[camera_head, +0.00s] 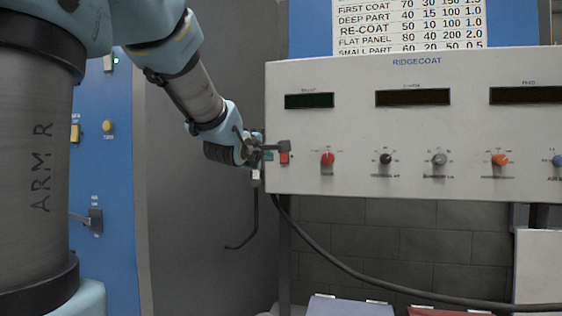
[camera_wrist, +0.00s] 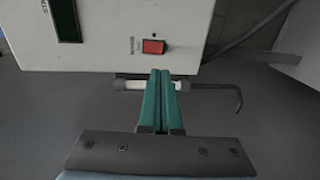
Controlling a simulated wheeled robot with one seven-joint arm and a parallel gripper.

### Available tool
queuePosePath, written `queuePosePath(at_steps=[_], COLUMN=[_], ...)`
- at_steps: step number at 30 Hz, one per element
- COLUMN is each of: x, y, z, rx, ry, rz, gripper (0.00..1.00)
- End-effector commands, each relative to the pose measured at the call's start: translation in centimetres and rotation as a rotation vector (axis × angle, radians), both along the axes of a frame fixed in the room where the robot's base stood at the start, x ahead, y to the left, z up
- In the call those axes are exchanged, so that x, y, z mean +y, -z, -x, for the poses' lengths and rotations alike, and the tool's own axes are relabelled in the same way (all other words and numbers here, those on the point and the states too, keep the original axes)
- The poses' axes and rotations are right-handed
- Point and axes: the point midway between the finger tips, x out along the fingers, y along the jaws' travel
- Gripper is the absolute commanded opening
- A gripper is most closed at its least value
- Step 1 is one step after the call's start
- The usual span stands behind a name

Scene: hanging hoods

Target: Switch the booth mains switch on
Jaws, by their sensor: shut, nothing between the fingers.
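A red rocker switch (camera_head: 284,158) sits at the left end of the white RIDGECOAT panel (camera_head: 420,125); I take it as the mains switch, though its label is too small to read. In the wrist view the red switch (camera_wrist: 153,47) lies just beyond my fingertips, with small print on its left. Whether it is on or off I cannot tell. My gripper (camera_head: 268,156) is at the panel's left edge, beside the switch. Its teal fingers (camera_wrist: 161,72) are together and empty. I cannot tell whether they touch the panel.
The panel carries dark displays and coloured knobs, the nearest a red knob (camera_head: 327,158). A thin hooked rod (camera_head: 253,225) hangs below my gripper; a bar with a hooked end (camera_wrist: 220,88) passes behind the fingers. A black cable (camera_head: 330,258) sags below. A blue cabinet (camera_head: 105,170) stands left.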

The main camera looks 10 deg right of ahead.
Motion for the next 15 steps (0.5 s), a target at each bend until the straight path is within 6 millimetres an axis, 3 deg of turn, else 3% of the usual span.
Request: queuePosePath(at_steps=[15], x=[-4.6], y=[1.1], z=[-8.4], rx=[0.003], ry=[0.000], rz=[-0.003], gripper=[0.00])
